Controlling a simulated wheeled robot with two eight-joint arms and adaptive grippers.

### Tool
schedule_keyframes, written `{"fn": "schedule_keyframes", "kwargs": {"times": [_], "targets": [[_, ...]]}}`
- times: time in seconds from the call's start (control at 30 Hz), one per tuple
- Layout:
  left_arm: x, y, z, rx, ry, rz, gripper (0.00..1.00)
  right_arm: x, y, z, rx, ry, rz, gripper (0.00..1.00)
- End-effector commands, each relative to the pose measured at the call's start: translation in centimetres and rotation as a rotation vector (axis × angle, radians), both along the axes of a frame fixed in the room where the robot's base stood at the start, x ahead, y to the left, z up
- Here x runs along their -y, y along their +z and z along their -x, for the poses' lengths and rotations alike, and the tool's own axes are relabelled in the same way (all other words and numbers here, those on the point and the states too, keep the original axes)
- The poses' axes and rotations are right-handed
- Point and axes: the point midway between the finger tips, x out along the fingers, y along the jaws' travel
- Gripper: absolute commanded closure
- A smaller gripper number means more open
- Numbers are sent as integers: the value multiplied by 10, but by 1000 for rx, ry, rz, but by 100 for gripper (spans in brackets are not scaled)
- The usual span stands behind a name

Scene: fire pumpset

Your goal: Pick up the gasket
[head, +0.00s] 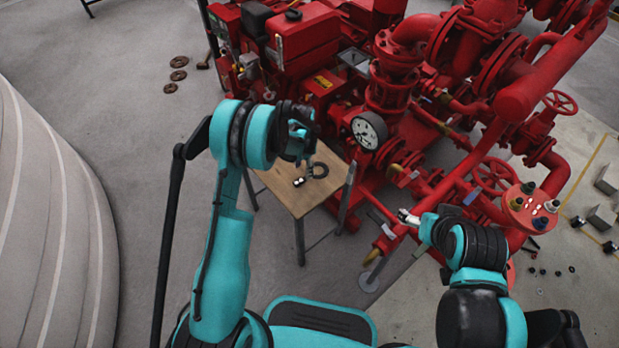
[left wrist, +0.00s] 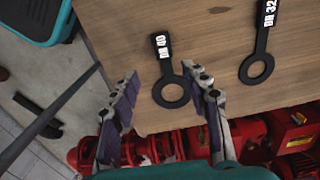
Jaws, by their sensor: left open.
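Two flat black gaskets with ring ends and long tabs lie on a small wooden table (head: 284,192). In the left wrist view, the gasket marked DN 40 (left wrist: 165,66) lies with its ring between and just beyond my fingertips. The gasket marked DN 32 (left wrist: 262,42) lies to its right. In the head view one black ring (head: 320,170) shows beside my left gripper (head: 303,155). My left gripper is open and empty over the table, and shows also in the left wrist view (left wrist: 167,92). My right gripper (head: 406,216) is by the red pipes; its jaws are too small to judge.
A red pump set (head: 400,90) with pipes, valves and a gauge (head: 369,131) stands close behind and right of the table. Rusty rings (head: 178,75) lie on the floor at the upper left. Grey blocks (head: 602,217) lie at the far right. Floor left of the table is clear.

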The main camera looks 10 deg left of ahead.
Motion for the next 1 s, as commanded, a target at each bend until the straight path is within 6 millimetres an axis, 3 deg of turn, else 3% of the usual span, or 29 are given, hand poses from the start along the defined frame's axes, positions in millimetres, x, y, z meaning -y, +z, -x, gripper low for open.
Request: {"fn": "schedule_keyframes", "kwargs": {"times": [0.47,0.73,0.9,1.0], "targets": [[-11,-62,0,1,2,0,53,0,-36,0,0,0,0,25],[-11,-64,0,1,2,0,53,0,-35,0,0,0,0,25],[-11,-64,0,1,2,0,98,0,-35,0,0,0,0,25],[-11,-64,0,1,2,0,100,0,-35,0,0,0,0,25]]}}
